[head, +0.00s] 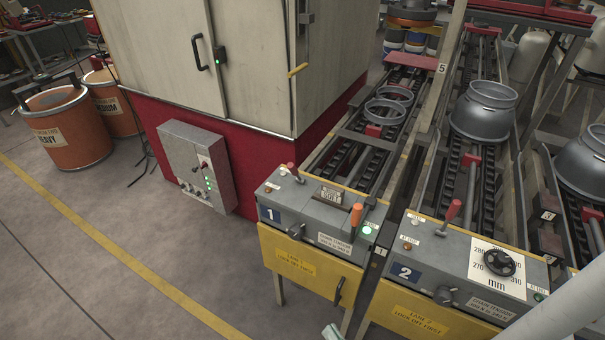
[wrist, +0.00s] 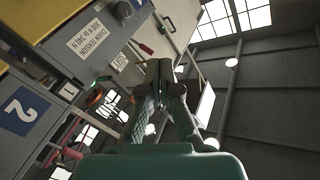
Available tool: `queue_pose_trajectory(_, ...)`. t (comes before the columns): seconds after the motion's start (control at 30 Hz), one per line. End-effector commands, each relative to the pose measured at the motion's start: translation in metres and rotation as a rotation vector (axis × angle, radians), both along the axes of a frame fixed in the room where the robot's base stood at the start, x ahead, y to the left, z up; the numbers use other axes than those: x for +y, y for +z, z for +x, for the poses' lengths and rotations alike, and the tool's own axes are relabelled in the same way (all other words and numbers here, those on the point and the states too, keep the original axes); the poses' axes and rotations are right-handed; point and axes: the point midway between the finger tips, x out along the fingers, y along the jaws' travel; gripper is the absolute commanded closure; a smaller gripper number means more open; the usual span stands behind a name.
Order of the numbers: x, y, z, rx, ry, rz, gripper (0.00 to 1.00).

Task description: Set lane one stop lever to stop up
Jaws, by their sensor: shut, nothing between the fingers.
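Lane one's grey control box (head: 310,207) carries a blue "1" plate. A red-knobbed lever (head: 291,167) stands at its back left edge, and an orange-handled lever (head: 357,213) stands upright near its right end. The lettering beside them is too small to tell which is the stop lever. My gripper (wrist: 166,68) is shut and empty in the wrist view, tilted up in the air and apart from the boxes. A "SORT 1" plate (wrist: 118,61) appears left of the fingers in the wrist view.
Lane two's box (head: 460,260), with a red lever (head: 453,211) and a black dial (head: 498,262), stands close on the right. A red-based cabinet (head: 250,163) is behind left. Grey rings (head: 389,97) lie on lane one's conveyor. Floor at left front is clear.

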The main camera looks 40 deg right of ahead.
Motion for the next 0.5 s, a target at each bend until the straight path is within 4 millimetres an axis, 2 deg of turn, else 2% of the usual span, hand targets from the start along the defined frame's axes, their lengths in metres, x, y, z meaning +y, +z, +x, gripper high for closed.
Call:
queue_pose_trajectory(0.27,-0.051,0.008,0.078,-0.218,-0.072,0.238,1.00)
queue_pose_trajectory(0.5,-0.106,0.028,0.140,-0.406,-0.089,0.426,1.00)
